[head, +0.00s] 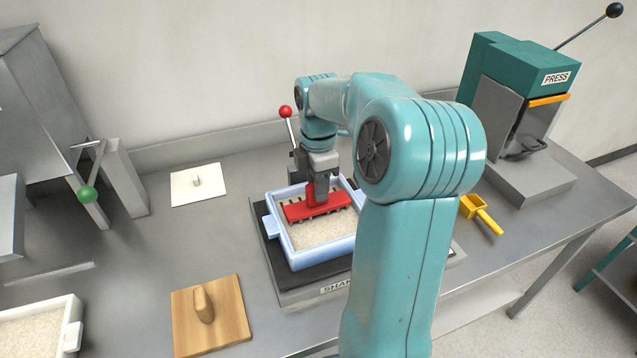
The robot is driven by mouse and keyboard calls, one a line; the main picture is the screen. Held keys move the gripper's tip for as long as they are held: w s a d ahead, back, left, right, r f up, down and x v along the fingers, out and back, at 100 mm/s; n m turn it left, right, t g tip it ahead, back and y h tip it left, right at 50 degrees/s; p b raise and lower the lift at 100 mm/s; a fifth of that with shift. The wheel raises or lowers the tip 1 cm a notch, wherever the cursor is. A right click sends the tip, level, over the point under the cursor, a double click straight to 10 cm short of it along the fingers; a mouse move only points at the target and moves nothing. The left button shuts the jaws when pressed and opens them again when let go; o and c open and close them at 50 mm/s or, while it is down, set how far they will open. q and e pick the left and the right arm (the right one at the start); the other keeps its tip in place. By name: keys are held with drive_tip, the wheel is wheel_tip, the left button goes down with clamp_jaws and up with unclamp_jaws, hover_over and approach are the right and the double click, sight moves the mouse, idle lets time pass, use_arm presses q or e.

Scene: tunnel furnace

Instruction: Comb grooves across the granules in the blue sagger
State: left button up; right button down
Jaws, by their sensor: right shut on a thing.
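The blue sagger (313,258) sits on a dark plate of the shaker at the middle of the bench. Pale granules (318,229) fill it, and the part I can see looks fairly even. My right gripper (321,178) points down over the sagger and is shut on the red comb (318,206). The comb lies across the far half of the sagger, with its teeth at or just above the granules; I cannot tell which. My right arm hides the sagger's right side. My left gripper is not in view.
A wooden board with a handle (228,325) lies front left of the shaker (300,295). A white lid (185,190) lies behind. A white sagger (70,338) is at the lower left. A yellow scoop (474,208) and the press (515,95) are right. A red-knobbed lever (286,113) stands behind the sagger.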

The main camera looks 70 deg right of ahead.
drive_tip(key=shift+s+a+f+b, duration=0.2)
drive_tip(key=shift+s+a+b, duration=0.3)
drive_tip(key=shift+s+a, duration=0.35)
drive_tip(key=shift+a, duration=0.1)
drive_tip(key=shift+s+a+r+b, duration=0.15)
drive_tip(key=shift+s+a+b, duration=0.2)
drive_tip(key=shift+s+a, duration=0.5)
drive_tip(key=shift+a, duration=0.2)
drive_tip(key=shift+s+a, duration=0.25)
